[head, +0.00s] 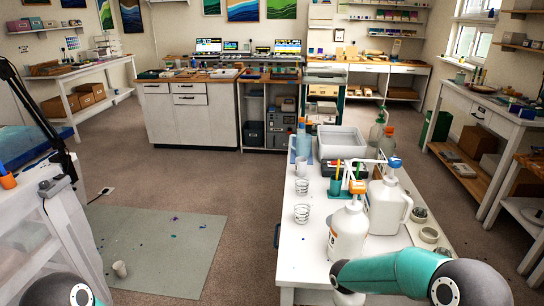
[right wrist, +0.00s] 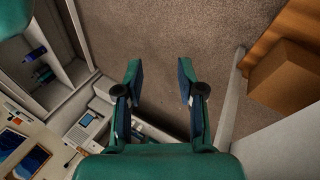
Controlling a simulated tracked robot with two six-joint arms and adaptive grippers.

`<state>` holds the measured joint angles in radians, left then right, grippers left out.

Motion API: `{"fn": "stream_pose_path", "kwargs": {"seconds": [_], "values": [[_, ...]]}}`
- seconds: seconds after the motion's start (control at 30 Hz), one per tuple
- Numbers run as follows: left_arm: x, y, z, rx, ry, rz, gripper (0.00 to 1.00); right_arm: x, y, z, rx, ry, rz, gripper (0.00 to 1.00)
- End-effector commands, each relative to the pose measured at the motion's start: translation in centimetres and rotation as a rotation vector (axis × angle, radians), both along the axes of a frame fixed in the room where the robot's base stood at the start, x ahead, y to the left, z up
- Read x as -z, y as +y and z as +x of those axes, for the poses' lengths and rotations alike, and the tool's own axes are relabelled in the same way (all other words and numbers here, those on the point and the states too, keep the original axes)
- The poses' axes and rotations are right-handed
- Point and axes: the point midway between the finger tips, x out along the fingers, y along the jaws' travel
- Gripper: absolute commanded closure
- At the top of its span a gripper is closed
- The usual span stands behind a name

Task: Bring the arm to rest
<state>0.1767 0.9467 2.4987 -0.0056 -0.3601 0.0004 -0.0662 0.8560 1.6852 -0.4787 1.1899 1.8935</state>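My right arm (head: 420,272) shows at the lower right of the head view, teal with dark joints, in front of the near end of the white table. Its gripper is outside the head view. In the right wrist view my right gripper (right wrist: 162,92) is open, with nothing between its fingers and carpet beyond them. A small part of my left arm (head: 72,292) shows at the bottom left of the head view. My left gripper is not in view.
A white table (head: 290,240) carries white jugs (head: 348,232), clear cups (head: 302,213) and a grey tub (head: 341,141). The carpet (head: 240,180) left of the table is clear. A cardboard box (right wrist: 285,82) shows in the right wrist view.

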Motion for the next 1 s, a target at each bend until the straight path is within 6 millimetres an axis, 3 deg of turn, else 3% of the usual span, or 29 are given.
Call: {"fn": "stream_pose_path", "kwargs": {"seconds": [0.03,0.1,0.2,0.3,0.4,0.53,0.7,1.0], "values": [[-1.1,0.0,0.0,0.0,0.0,0.0,0.6,2.1,0.1,-3.4,-0.032,0.06,0.115,0.61],[-1.6,0.0,0.0,0.0,0.0,0.0,0.6,4.9,1.4,-7.3,-0.098,0.081,0.296,0.61],[-2.1,0.0,0.0,0.0,0.0,0.0,0.6,7.4,3.7,-11.8,-0.201,0.04,0.52,0.61],[-2.4,0.0,0.0,0.0,0.0,0.0,0.6,8.7,5.9,-15.0,-0.332,-0.064,0.684,0.61],[-2.4,0.0,0.0,0.0,0.0,0.0,0.6,9.4,7.5,-16.6,-0.515,-0.201,0.775,0.61],[-2.3,0.0,0.0,0.0,0.0,0.0,0.6,9.8,8.0,-16.0,-0.781,-0.377,0.78,0.61],[-2.3,0.0,0.0,0.0,0.0,0.0,0.6,10.2,7.4,-12.5,-1.062,-0.531,0.703,0.61],[-2.3,0.0,0.0,0.0,0.0,0.0,0.6,10.2,7.4,-11.9,-1.188,-0.551,0.695,0.61]]}}
